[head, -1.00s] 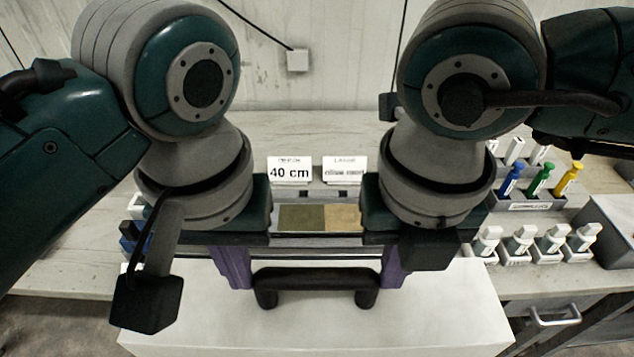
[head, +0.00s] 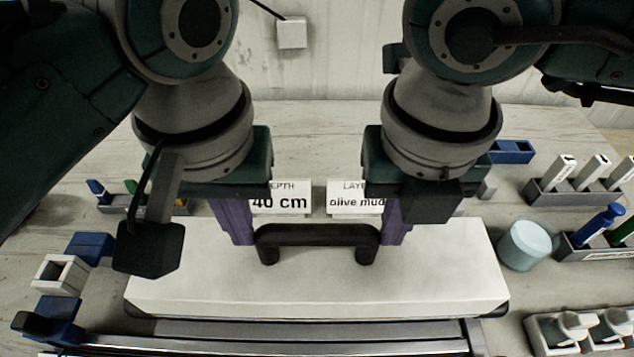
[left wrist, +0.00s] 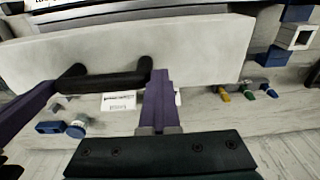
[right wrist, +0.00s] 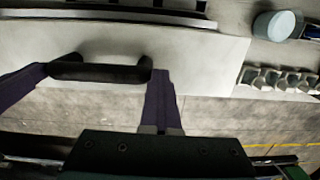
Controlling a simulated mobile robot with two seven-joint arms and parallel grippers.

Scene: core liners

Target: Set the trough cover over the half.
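The trough cover (head: 320,287) is a long pale slab with a black bar handle (head: 318,236) on top. My left gripper (head: 240,236) is shut at the handle's left end, and my right gripper (head: 393,233) at its right end. Their purple fingers also meet the handle in the left wrist view (left wrist: 160,92) and right wrist view (right wrist: 160,90). The cover looks level, held by both grippers. Metal trough rails (head: 290,335) show along its near edge. The core half is hidden now; I cannot tell whether the cover touches the trough.
Two label cards stand behind the cover, "40 cm" (head: 280,200) and "olive mud" (head: 356,202). At left are blue blocks (head: 88,248) and a white hollow block (head: 60,275).

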